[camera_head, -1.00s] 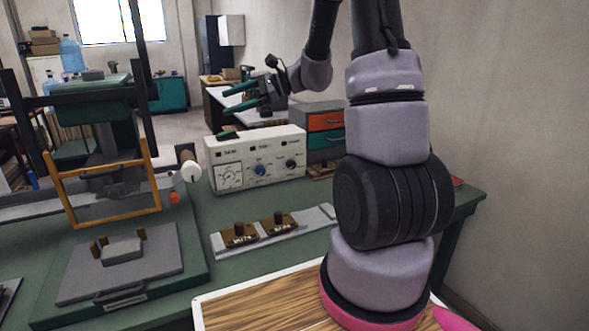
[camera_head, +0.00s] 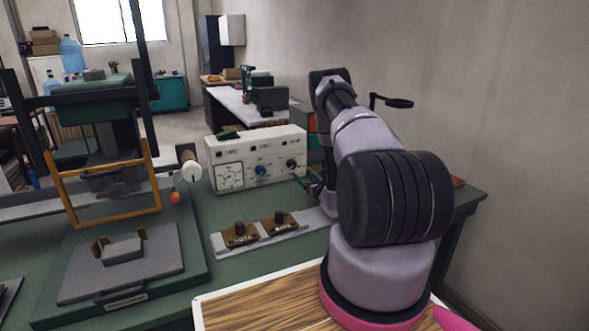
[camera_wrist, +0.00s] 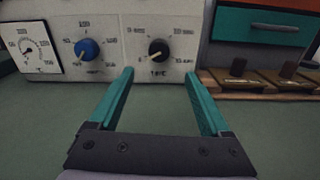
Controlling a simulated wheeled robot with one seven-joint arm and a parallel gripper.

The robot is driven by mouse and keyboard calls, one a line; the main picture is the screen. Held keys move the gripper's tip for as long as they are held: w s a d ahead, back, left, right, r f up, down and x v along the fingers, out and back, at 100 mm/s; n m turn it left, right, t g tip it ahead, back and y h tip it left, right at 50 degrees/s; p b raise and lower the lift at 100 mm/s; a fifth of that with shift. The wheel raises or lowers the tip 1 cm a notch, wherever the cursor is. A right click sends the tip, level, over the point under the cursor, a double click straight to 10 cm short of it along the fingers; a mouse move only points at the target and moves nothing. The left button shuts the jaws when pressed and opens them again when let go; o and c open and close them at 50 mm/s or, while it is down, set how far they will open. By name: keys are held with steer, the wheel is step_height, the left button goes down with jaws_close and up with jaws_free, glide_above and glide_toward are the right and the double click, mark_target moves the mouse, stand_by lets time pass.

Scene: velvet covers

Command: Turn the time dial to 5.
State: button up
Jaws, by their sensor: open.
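The white control box (camera_head: 230,151) stands on the green bench, with a gauge at left, a blue dial (camera_head: 261,170) in the middle and the black time dial (camera_head: 291,164) at right. In the wrist view the time dial (camera_wrist: 158,49) sits above the word TIME, and the blue dial (camera_wrist: 87,49) is to its left. Its exact setting is too small to read. My gripper (camera_wrist: 159,75) is open and empty, its two teal fingers pointing at the box below and either side of the time dial. In the head view my gripper (camera_head: 308,182) shows partly, beside the box's right end.
A drawer unit (camera_wrist: 262,25) stands right of the box, with brown-based knobs (camera_wrist: 290,70) near it. A press with an orange frame (camera_head: 69,218) stands at left.

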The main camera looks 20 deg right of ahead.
mark_target(293, 166)
steer(key=w, duration=1)
steer(key=shift+w+a, duration=0.1)
steer(key=shift+a, duration=0.1)
jaws_close()
